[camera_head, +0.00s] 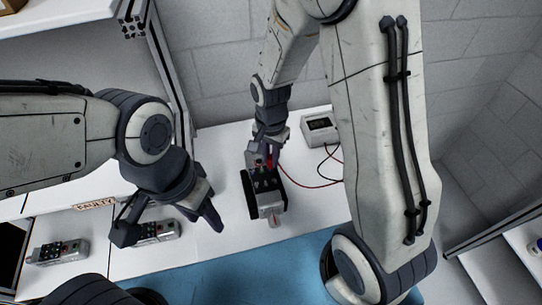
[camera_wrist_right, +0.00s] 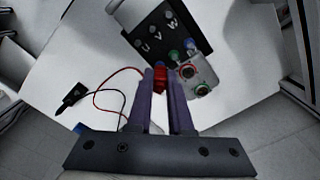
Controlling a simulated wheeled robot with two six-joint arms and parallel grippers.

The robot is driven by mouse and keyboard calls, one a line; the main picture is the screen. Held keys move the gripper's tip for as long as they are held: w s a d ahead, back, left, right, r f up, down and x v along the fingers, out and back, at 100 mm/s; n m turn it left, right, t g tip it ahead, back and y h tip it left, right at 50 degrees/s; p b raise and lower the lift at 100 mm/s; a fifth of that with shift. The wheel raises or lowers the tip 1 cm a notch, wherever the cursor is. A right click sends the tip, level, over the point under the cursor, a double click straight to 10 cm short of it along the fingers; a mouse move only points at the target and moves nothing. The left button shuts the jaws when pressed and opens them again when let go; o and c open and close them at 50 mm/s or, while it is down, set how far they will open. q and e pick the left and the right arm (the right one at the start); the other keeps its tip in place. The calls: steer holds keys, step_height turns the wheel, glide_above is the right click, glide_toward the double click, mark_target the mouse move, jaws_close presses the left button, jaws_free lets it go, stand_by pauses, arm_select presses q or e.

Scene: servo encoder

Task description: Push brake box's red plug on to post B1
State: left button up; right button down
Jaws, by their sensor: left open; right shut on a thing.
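My right gripper (camera_head: 268,150) is shut on the red plug (camera_wrist_right: 160,77), over the far end of the servo motor (camera_head: 268,196) on the white bench. My left gripper (camera_head: 166,225) is open and empty, left of the motor.
Two more motors (camera_head: 58,251) (camera_head: 155,232) sit at the left by a "FAULTY" label (camera_head: 96,204). A black plug (camera_wrist_right: 72,96) lies loose on the bench. The bench right of the motor is mostly clear.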

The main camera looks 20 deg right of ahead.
steer(key=shift+f, duration=0.2)
stand_by(0.6)
steer(key=c, duration=0.8)
jaws_free()
steer(key=shift+o, duration=0.2)
steer(key=shift+r, duration=0.1)
step_height(320, 180, up, 7)
steer(key=p, duration=0.6)
